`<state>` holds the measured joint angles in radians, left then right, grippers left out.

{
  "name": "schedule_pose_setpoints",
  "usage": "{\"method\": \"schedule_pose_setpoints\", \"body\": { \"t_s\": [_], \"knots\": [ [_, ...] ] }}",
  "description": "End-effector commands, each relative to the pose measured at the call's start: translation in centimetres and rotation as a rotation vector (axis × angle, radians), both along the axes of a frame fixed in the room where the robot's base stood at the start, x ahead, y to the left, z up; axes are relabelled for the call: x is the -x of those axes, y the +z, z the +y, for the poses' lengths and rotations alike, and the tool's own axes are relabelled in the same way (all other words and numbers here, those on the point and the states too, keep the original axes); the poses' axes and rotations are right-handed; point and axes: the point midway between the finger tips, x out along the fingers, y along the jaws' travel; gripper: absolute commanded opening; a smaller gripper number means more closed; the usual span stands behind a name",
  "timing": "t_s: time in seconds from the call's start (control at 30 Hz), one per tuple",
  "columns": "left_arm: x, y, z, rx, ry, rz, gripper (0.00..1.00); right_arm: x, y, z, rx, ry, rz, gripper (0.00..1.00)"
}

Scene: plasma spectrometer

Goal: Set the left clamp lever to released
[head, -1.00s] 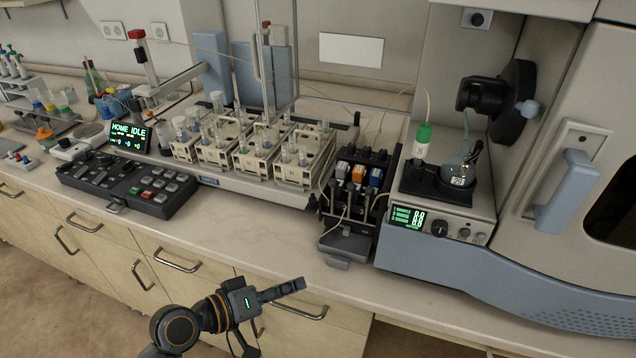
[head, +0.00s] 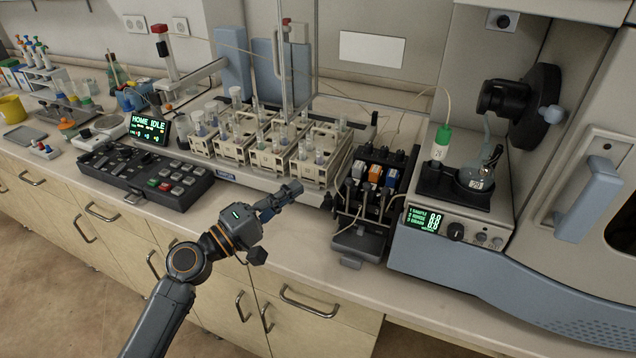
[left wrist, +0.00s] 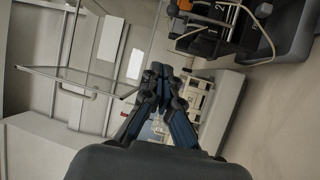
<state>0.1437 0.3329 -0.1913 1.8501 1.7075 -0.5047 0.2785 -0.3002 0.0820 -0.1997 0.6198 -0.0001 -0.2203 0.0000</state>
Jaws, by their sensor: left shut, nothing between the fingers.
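The black pump unit (head: 362,215) stands on the bench right of the tube racks. I cannot tell the left clamp lever's position at this size. My left gripper (head: 291,189) is shut and empty, left of the pump and in front of the racks, apart from the pump. In the left wrist view its fingers (left wrist: 156,72) are together, and part of the pump (left wrist: 208,20) shows at the top right. My right gripper is not in view.
White tube racks (head: 270,158) stand behind my left gripper. A keypad console (head: 145,176) is at the left. The spectrometer's pump-side housing (head: 470,215) with a glass flask stands close right of the pump. Thin tubing loops around the pump.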

Motion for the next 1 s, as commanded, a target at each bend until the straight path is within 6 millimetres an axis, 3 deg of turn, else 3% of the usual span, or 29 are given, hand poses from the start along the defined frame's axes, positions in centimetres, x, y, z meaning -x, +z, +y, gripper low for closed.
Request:
{"method": "schedule_pose_setpoints", "body": {
  "t_s": [0.5, 0.7, 1.0],
  "knots": [
    [-6.9, 2.3, -7.0, 0.002, -0.003, 0.0, 0.0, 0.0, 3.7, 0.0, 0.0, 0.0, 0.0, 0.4],
    [-3.9, 1.6, -8.0, 0.0, -0.002, 0.003, 0.0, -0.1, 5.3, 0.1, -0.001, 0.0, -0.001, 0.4],
    [-3.0, 1.2, -8.4, -0.001, -0.001, -0.001, 0.0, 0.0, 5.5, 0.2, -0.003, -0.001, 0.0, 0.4]
  ]
}}
